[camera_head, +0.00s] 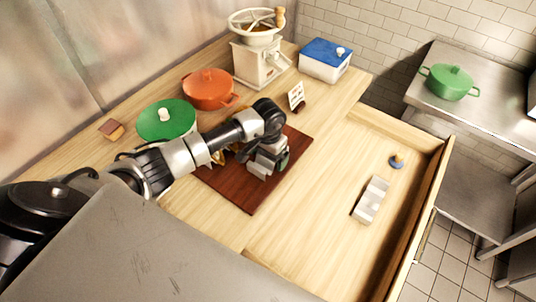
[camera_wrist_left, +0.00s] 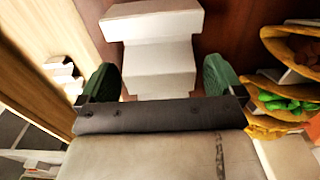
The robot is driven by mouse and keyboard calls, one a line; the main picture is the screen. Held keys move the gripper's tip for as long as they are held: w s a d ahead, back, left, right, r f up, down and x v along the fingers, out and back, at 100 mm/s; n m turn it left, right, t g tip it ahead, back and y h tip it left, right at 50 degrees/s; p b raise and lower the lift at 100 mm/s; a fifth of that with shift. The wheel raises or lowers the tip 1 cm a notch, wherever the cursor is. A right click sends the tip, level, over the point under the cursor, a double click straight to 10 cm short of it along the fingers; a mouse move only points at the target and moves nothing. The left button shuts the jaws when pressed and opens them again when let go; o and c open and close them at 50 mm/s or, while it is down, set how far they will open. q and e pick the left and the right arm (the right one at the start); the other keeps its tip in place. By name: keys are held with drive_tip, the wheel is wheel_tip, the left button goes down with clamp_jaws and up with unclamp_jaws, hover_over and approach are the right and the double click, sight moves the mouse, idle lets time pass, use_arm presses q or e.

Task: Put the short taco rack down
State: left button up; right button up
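A pale stepped rack (camera_wrist_left: 150,60), which appears to be the short taco rack, sits between my left gripper's green finger pads in the left wrist view. Narrow gaps show between rack and pads. In the head view part of the rack (camera_head: 259,169) shows at the dark red-brown board (camera_head: 246,205), low against it; whether its whole base touches is hidden. My left gripper (camera_head: 268,163) is over the board, its fingers apart around the rack. Filled tacos (camera_wrist_left: 290,85) are to the right of the gripper in the wrist view. My right gripper is not in view.
Behind the board are a green lidded pot (camera_head: 167,121), an orange pot (camera_head: 209,90), a grinder (camera_head: 258,60) and a blue-lidded box (camera_head: 326,60). The board's front end is clear.

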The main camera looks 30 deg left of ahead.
use_arm(q)
drive_tip(key=shift+r, duration=0.1)
drive_tip(key=shift+w+r, duration=0.1)
drive_tip(key=shift+r, duration=0.1)
wheel_tip(320, 180, up, 12)
drive_tip(key=b, duration=0.4)
drive_tip(key=shift+f, duration=0.15)
